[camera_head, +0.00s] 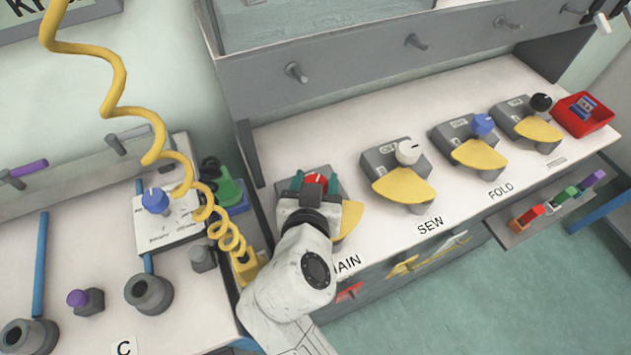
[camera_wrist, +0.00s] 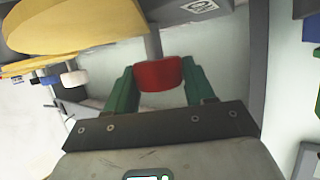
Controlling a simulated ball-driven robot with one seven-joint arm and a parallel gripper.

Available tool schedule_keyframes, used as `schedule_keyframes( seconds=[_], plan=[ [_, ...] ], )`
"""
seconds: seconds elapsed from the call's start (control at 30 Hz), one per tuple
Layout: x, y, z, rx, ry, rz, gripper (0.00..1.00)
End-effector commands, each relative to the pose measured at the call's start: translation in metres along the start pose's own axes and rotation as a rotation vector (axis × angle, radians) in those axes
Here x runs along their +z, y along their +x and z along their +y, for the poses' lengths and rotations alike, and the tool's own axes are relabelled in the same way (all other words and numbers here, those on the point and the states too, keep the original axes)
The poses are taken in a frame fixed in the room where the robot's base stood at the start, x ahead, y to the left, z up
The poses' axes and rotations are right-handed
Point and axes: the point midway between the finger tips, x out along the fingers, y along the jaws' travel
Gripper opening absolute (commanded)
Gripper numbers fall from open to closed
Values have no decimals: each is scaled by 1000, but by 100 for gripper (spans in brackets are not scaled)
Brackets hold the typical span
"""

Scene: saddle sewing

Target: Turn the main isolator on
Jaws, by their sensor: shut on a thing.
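The main isolator (camera_head: 289,185) is the leftmost grey switch box on the bench, behind the partly hidden MAIN label (camera_head: 347,263). Its red knob (camera_head: 316,178) shows between the green fingers of my gripper (camera_head: 317,184). In the wrist view my gripper (camera_wrist: 160,88) is shut on the red knob (camera_wrist: 158,74), one finger on each side. A yellow plate (camera_head: 350,218) shows to the right of my gripper. My arm hides much of the box, and the knob's pointer and on/off marks cannot be read.
To the right stand similar boxes with a white knob (camera_head: 408,152), a blue knob (camera_head: 482,125) and a black knob (camera_head: 541,102). A red tray (camera_head: 583,115) is at the far right. A coiled yellow cord (camera_head: 183,170) hangs left of my arm. Pegs (camera_head: 296,72) stick out above.

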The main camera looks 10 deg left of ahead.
Motion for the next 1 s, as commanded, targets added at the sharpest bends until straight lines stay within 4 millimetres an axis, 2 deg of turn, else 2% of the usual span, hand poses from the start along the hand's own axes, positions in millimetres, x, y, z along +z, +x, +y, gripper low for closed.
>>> schedule_keyframes(
  seconds=[0.07,0.1,0.3,0.67,0.77,1.0],
  plan=[
    [1,0,0,-2,0,-2,0],
    [1,0,0,-2,0,-2,55],
    [1,0,0,-2,-1,-2,74],
    [0,-6,0,-2,-1,-1,75],
    [1,-19,0,-3,-1,-1,75],
    [1,-66,-1,-5,-1,-1,75]
  ],
)
